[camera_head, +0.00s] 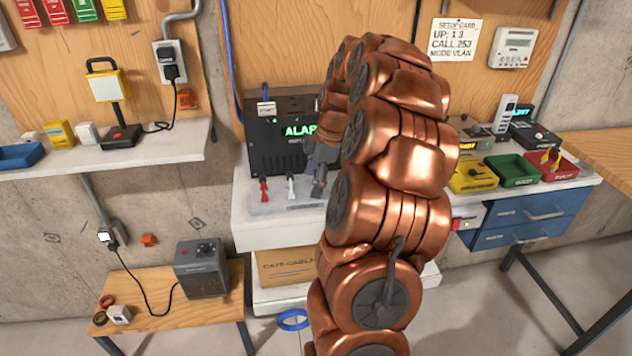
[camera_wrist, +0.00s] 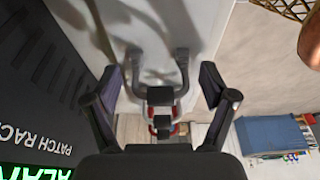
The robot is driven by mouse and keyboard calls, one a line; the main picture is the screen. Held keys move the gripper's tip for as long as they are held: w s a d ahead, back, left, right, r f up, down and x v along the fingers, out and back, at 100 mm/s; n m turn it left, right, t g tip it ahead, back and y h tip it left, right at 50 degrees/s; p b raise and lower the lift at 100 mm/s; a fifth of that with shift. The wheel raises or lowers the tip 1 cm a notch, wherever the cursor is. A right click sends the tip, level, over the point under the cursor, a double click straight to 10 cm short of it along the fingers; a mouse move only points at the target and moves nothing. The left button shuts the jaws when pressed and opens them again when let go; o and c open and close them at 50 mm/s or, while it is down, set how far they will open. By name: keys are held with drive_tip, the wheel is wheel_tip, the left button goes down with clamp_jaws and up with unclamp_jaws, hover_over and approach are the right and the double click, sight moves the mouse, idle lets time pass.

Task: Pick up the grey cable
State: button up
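In the head view, a red plug (camera_head: 263,190) and a white plug (camera_head: 290,187) stand in a row before the black alarm box (camera_head: 262,140). My gripper (camera_head: 321,180) is low to the right of them, largely hidden by my copper arm. In the wrist view my gripper (camera_wrist: 160,88) has its two dark fingers wide apart. Between them is a dark-headed piece with grey prongs (camera_wrist: 160,96), with red parts just beyond it. It may be the grey cable's end, but I cannot tell for sure. No finger visibly touches it.
The pale shelf (camera_head: 248,236) carries the box and plugs. To the right are a yellow bin (camera_head: 474,180), a green bin (camera_head: 512,172) and a red bin (camera_head: 556,168) above blue drawers (camera_head: 528,218). A cardboard box (camera_head: 285,267) sits under the shelf.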

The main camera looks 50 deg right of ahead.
sight(314, 171)
drive_tip(key=c, duration=0.9)
drive_tip(key=shift+o, duration=0.2)
drive_tip(key=shift+r, duration=0.1)
drive_tip(key=shift+r+b, duration=0.55)
drive_tip(key=shift+r, duration=0.55)
drive_tip(key=shift+s+r, duration=0.15)
drive_tip(key=shift+r, duration=0.4)
drive_tip(key=s+d+r+b, duration=0.1)
drive_tip(key=s+b, duration=0.3)
drive_tip(key=s, duration=1.1)
drive_tip(key=shift+s+d+r, duration=0.2)
drive_tip(key=shift+s+r, duration=0.05)
drive_tip(key=shift+s, duration=0.05)
